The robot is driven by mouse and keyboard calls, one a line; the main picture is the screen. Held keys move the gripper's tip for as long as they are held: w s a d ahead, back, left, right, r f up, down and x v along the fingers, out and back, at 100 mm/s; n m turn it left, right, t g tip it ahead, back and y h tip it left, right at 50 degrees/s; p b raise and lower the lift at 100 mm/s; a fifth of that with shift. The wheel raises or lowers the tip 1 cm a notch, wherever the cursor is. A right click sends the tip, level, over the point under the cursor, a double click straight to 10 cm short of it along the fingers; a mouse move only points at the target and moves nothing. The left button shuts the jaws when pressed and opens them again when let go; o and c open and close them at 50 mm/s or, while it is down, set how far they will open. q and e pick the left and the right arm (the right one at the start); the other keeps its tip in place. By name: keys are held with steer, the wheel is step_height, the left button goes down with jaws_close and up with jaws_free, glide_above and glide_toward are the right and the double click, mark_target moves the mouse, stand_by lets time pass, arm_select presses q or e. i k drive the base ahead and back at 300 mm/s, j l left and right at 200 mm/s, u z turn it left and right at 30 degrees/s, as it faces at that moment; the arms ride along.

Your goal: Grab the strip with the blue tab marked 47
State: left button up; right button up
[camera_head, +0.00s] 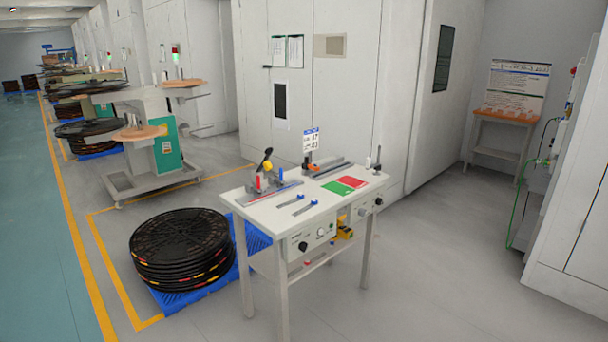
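A small white work table (265,212) stands in the middle of the view. Two short dark strips with blue tabs lie side by side on its top: one strip (290,202) is nearer the left, the other strip (305,209) nearer the front edge. Any numbers on their tabs are too small to read, so I cannot tell which is marked 47. A small sign (311,141) with blue and black print stands at the table's back; its figures are not clear. Neither of my grippers is in view.
A red and green card (344,185) lies on the table top, with metal fixtures (268,182) along its left back. Black reels (180,248) are stacked on a blue pallet (255,238) left of the table. The grey floor in front and to the right is clear.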

mark_target(314, 201)
steer(key=i+z, duration=0.15)
steer(key=i, duration=1.5)
